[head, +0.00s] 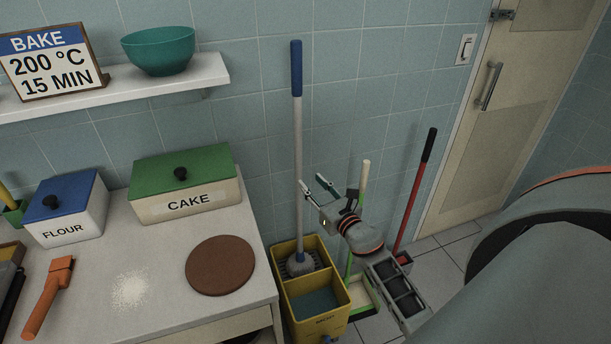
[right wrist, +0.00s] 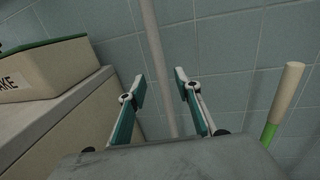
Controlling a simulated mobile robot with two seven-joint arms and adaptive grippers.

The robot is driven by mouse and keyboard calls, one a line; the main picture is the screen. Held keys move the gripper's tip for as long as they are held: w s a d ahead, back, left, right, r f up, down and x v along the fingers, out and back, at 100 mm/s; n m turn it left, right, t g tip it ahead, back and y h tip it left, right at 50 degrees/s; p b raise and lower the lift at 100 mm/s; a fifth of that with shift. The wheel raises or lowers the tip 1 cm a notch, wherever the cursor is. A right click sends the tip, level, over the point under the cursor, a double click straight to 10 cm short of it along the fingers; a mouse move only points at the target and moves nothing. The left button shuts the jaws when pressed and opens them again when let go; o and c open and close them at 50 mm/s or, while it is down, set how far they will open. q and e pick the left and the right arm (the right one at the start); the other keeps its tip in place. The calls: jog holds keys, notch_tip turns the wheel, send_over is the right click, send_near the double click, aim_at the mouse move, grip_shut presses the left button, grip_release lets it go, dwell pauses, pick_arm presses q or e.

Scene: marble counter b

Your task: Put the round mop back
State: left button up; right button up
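The round mop has a pale grey pole (head: 299,150), a blue grip (head: 296,68) and a round grey-blue head (head: 300,263). It stands nearly upright, its head at the back compartment of the yellow bucket (head: 316,279). My right gripper (head: 314,184) is open beside the pole, at about its lower middle. In the right wrist view, the pole (right wrist: 150,35) runs between the two open fingers (right wrist: 162,87) and lies beyond or between their tips; I cannot tell which. Neither finger is clearly pressed on it. My left gripper is out of view.
The counter (head: 160,290) is left of the bucket, with a cake box (head: 185,185), a flour box (head: 66,208) and a brown round board (head: 221,266). A green-and-cream handle (head: 364,185) and a red-handled tool (head: 415,190) stand right of the mop. A door (head: 470,150) is farther right.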

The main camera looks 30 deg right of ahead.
jog(key=s+a+f+m+g+y, duration=0.1)
jog(key=s+a+f+m+g, duration=0.1)
jog(key=s+a+f+m, duration=0.4)
jog(key=s+a+f+m+g+y, duration=0.1)
jog(key=s+a+f+m, duration=0.5)
jog(key=s+m, duration=0.6)
jog(key=s+a+f+m+g+y, duration=0.2)
jog(key=s+a+f+m+g, duration=0.2)
jog(key=s+a+m, duration=0.5)
notch_tip(320, 180, down, 2)
jog(key=a+m, duration=0.1)
jog(key=m, duration=0.2)
jog(key=shift+f+m, duration=0.2)
jog(key=shift+m, duration=0.2)
